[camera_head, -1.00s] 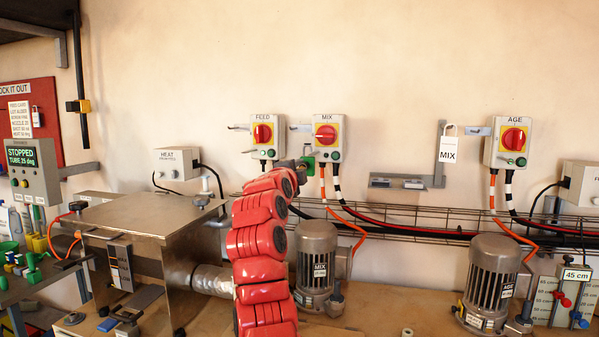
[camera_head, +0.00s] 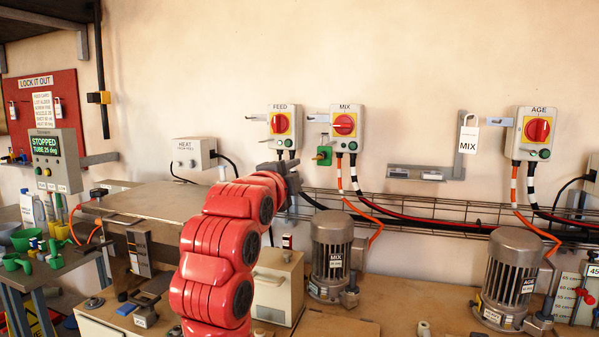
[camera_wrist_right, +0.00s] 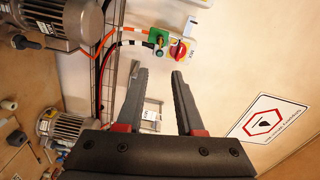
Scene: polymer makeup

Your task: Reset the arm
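My right arm is red and rises from the bottom of the head view. Its dark gripper (camera_head: 285,170) is in front of the wall below the FEED switch box (camera_head: 284,125). In the right wrist view the two fingers of the gripper (camera_wrist_right: 158,73) stand apart with nothing between them. Beyond them are a green block (camera_wrist_right: 158,36) and a switch box with a red knob (camera_wrist_right: 178,50). In the head view the green block (camera_head: 323,155) is at the lower left of the MIX switch box (camera_head: 344,128), apart from my gripper. My left gripper is not in view.
A wire cable tray (camera_head: 400,212) runs along the wall. The MIX motor (camera_head: 331,255) and AGE motor (camera_head: 508,275) stand on the bench. A MIX tag (camera_head: 468,145) hangs from a wall bracket. A steel box (camera_head: 160,200) and the STOPPED display (camera_head: 46,146) are left of my arm.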

